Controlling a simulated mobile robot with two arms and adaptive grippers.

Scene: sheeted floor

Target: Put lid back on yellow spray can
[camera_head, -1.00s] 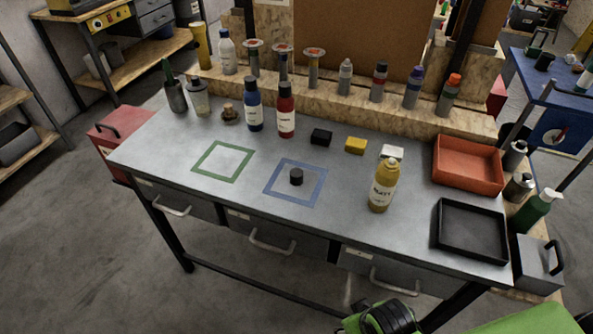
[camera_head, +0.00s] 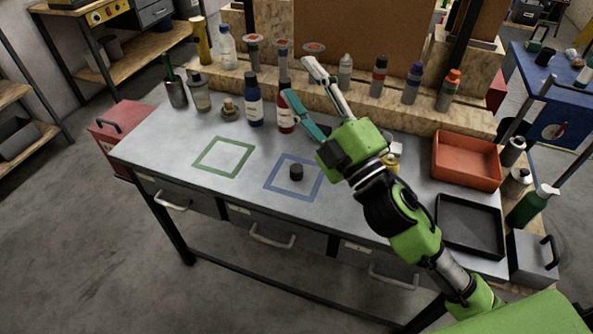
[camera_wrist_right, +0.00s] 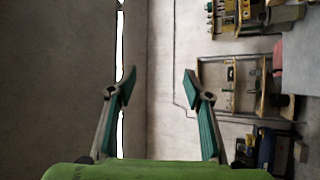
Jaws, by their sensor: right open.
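The yellow spray can (camera_head: 394,154) stands on the grey workbench, right of the blue square outline. It is mostly hidden behind my right arm; only a small part of its top shows. A small black round lid (camera_head: 296,172) lies inside the blue square outline (camera_head: 275,187). My right gripper (camera_head: 299,80) is raised above the bench, up and left of the can, with its fingers spread and empty. The right wrist view also shows this open gripper (camera_wrist_right: 154,78), with wall and shelves beyond it. My left gripper is not in view.
A green square outline (camera_head: 207,171) on the bench is empty. A blue bottle (camera_head: 254,108) and a red bottle (camera_head: 286,119) stand behind. A red tray (camera_head: 465,165) and a black tray (camera_head: 470,222) lie at right. Several bottles line the back ledge.

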